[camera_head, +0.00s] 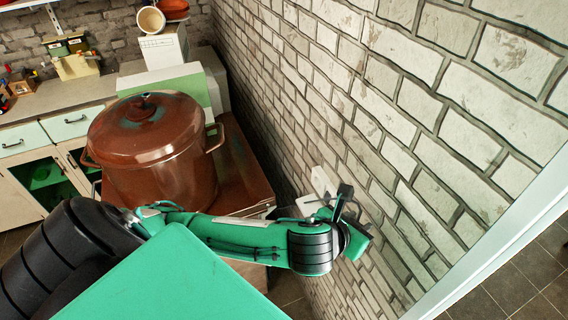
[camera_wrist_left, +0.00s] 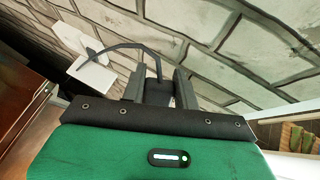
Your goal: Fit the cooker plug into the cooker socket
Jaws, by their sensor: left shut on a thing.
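My left gripper (camera_head: 342,196) is close to the brick wall in the head view, at the end of my green arm. In the left wrist view its two dark fingers (camera_wrist_left: 159,80) are shut on the black cooker plug (camera_wrist_left: 157,92). A black cable (camera_wrist_left: 125,46) arcs from the plug to the left. A white wall fitting (camera_wrist_left: 92,70), which looks like the cooker socket, lies left of the fingers, apart from the plug. White fittings also show on the wall in the head view (camera_head: 320,183). The socket's holes cannot be made out. My right gripper is out of view.
A large brown lidded pot (camera_head: 145,150) stands on the cooker left of my arm. The brick wall (camera_head: 400,110) runs close along the right. A counter with cabinets (camera_head: 60,95) is at the back left. A pale frame edge (camera_head: 500,245) is at the lower right.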

